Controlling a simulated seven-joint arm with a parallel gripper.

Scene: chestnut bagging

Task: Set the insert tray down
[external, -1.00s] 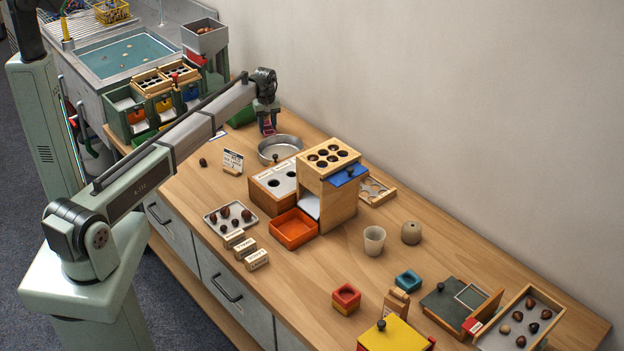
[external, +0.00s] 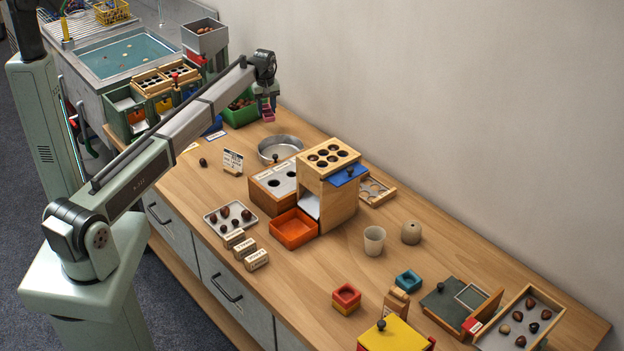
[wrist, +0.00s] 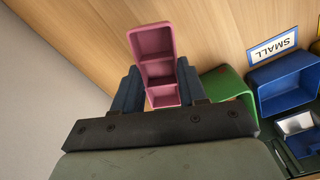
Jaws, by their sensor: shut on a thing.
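The insert tray is a pink piece with several open compartments in a row, clear in the wrist view (wrist: 152,42). It also shows small in the external view (external: 268,115). My gripper (external: 267,98) is shut on it, with one dark blue finger on each side in the wrist view (wrist: 160,82). The tray hangs below the fingers, apparently above the wooden table, near the wall. The gap beneath it is hard to judge. In the external view my gripper is just right of a green bin (external: 238,115) holding chestnuts.
In the wrist view a blue bin (wrist: 285,82) and a SMALL label (wrist: 272,48) lie to the right of the tray. A round metal pan (external: 279,143) stands nearby on the table. A wooden block with holes (external: 329,190) stands farther right.

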